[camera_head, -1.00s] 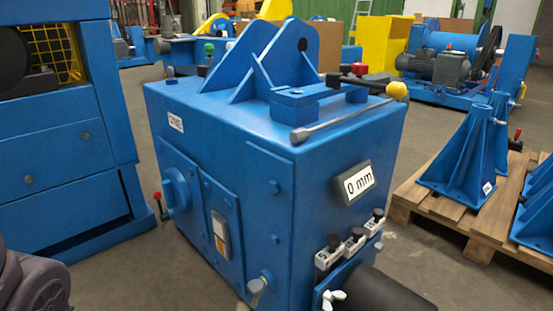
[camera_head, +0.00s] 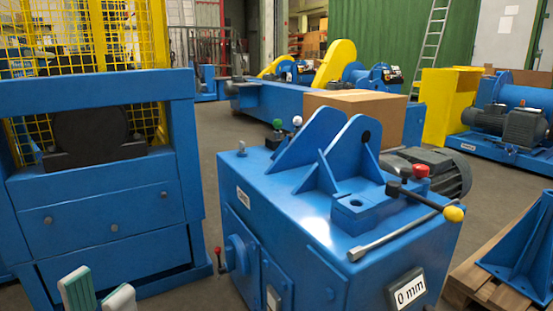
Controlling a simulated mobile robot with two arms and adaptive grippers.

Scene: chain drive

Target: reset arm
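My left gripper (camera_head: 98,290) shows only at the bottom left edge. Its two pale fingertips, one with a green stripe, stand apart with nothing seen between them. The rest of that arm is out of the picture. The fingertips appear in front of the blue frame machine at left and well to the left of the blue chain drive housing (camera_head: 300,222). My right gripper is not in view.
The housing carries upright brackets, a lever with a yellow knob (camera_head: 453,214) and a "0 mm" display (camera_head: 408,291). A blue machine with a yellow cage (camera_head: 110,205) stands left. A cardboard box (camera_head: 365,103) and a motor (camera_head: 432,172) are behind. A pallet (camera_head: 462,286) is at right.

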